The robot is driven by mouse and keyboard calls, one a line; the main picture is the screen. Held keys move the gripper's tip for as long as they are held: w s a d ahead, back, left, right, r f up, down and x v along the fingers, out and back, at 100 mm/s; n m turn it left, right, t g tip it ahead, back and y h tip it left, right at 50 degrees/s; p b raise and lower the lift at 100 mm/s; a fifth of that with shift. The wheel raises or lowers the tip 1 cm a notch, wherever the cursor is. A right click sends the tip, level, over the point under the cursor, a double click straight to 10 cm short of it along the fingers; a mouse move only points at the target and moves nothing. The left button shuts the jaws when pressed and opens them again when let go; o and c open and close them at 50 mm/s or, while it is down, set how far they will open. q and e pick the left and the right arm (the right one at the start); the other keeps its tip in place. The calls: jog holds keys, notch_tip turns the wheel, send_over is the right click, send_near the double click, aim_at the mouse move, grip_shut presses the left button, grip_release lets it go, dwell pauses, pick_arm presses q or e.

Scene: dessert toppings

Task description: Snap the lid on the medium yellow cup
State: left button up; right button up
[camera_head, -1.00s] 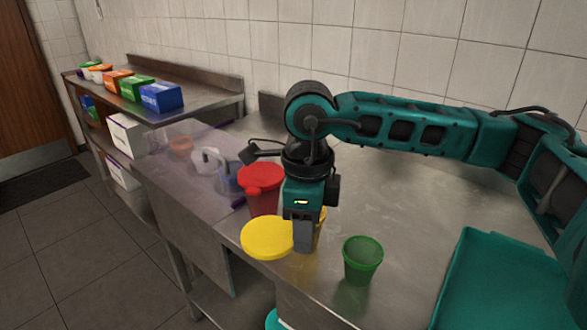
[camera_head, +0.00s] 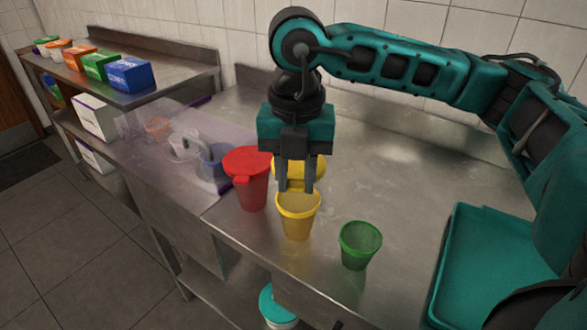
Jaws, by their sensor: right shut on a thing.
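The medium yellow cup (camera_head: 298,224) stands upright and open on the steel counter, between a red cup and a green cup. My right gripper (camera_head: 296,188) points down just above and behind the cup's rim. It is shut on the yellow lid (camera_head: 314,170), which shows on the far side of the fingers. The lid's middle is partly hidden by the fingers. The lid is not seated on the cup, and the exact gap between them is hard to tell. My left gripper is not in view.
A red cup (camera_head: 252,193) with a red lid (camera_head: 247,161) stands close on the left. An open green cup (camera_head: 358,249) stands to the right, near the front edge. A teal tray (camera_head: 463,255) lies at the right. The counter behind is clear.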

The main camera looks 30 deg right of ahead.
jog(key=shift+f+b, duration=1.75)
jog(key=shift+f, duration=0.85)
jog(key=shift+f+b, duration=0.5)
jog(key=shift+f, duration=0.05)
jog(key=shift+f+b, duration=0.4)
jog(key=shift+b, duration=0.55)
dwell(0.5)
jog(key=o, duration=1.7)
jog(key=shift+c, duration=0.2)
